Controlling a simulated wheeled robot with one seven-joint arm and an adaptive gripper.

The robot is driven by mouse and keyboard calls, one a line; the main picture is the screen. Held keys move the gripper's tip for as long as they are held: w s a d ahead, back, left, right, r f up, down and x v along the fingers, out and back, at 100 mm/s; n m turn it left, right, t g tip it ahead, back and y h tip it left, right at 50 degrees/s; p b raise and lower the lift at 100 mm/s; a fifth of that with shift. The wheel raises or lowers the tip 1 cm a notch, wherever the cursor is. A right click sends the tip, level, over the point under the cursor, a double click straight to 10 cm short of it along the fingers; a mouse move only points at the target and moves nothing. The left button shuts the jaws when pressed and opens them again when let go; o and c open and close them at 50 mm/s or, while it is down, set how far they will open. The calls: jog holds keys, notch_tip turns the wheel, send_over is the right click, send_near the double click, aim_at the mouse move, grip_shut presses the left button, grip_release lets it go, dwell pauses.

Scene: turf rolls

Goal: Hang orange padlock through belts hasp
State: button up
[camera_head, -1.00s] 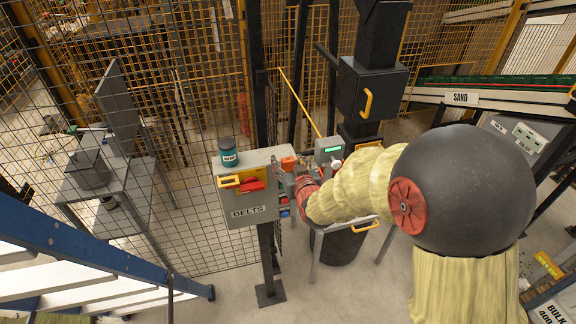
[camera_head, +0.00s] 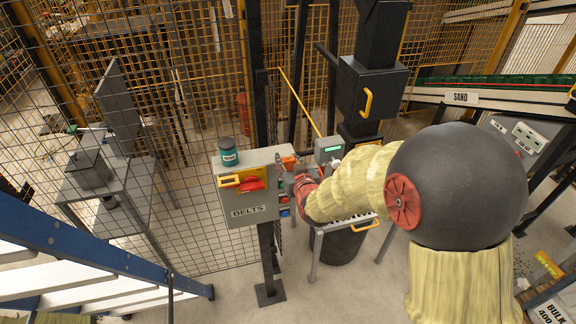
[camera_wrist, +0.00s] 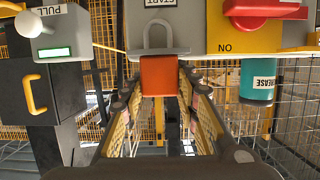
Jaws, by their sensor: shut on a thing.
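The orange padlock (camera_wrist: 159,76) is between the fingertips of my gripper (camera_wrist: 158,92) in the wrist view, with its grey shackle (camera_wrist: 147,36) pointing up the picture. My gripper is shut on its body. The padlock also shows small in the head view (camera_head: 288,162), just right of the grey BELTS box (camera_head: 236,211). The box's red handle (camera_head: 252,184) and yellow plate (camera_head: 228,181) face forward; in the wrist view they appear at the upper right, apart from the padlock. I cannot clearly make out the hasp's opening.
A small grey unit with a green display (camera_head: 328,149) is right of the padlock. Mesh fencing (camera_head: 170,200) is behind. A blue ladder (camera_head: 90,245) is at lower left.

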jog(key=c, duration=0.3)
